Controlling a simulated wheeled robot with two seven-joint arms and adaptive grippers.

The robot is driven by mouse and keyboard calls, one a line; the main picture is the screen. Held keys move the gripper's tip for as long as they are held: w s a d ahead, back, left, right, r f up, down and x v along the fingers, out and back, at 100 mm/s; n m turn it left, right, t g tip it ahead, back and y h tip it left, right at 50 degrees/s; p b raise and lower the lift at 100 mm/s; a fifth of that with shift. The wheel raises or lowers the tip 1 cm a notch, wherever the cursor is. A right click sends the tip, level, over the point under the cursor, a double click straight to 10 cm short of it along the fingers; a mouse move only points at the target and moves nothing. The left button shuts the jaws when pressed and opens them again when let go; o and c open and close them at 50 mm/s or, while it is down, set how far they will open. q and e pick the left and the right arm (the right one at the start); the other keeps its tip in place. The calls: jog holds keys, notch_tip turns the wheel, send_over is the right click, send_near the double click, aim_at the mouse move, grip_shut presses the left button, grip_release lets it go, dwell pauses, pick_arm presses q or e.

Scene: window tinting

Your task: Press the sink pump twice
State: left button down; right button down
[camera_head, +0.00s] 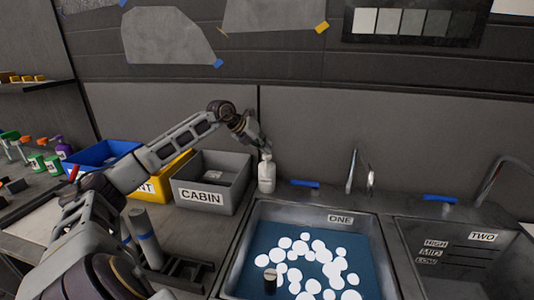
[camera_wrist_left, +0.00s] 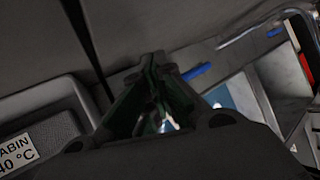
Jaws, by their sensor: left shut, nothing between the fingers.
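The sink pump is a white bottle (camera_head: 266,176) standing on the counter behind the left edge of sink ONE, beside the grey CABIN bin. My left gripper (camera_head: 263,148) is directly above the bottle, pointing down, with its fingertips at or very near the pump head. I cannot tell whether they touch it. In the left wrist view the left gripper's fingers (camera_wrist_left: 154,58) come together with nothing held. A small pale patch shows between the finger links there; I cannot tell if it is the bottle. The pump head is mostly hidden. My right gripper is out of view.
Sink ONE (camera_head: 244,245) holds blue water with white foam spots and a dark cylinder (camera_head: 270,281). A faucet (camera_head: 351,172) and blue strip (camera_head: 305,184) are right of the bottle. The CABIN bin (camera_head: 203,197) stands close on the left. Sink TWO (camera_head: 455,235) is farther right.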

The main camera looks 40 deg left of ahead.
pick_arm(q)
jog(key=shift+f, duration=0.1)
dwell(0.4)
jog(key=shift+r+p, duration=1.2)
jog(key=shift+r, duration=0.1)
jog(key=shift+r, duration=0.1)
notch_tip(320, 180, up, 5)
jog(key=p, duration=0.4)
jog(key=shift+w, duration=0.1)
dwell(1.9)
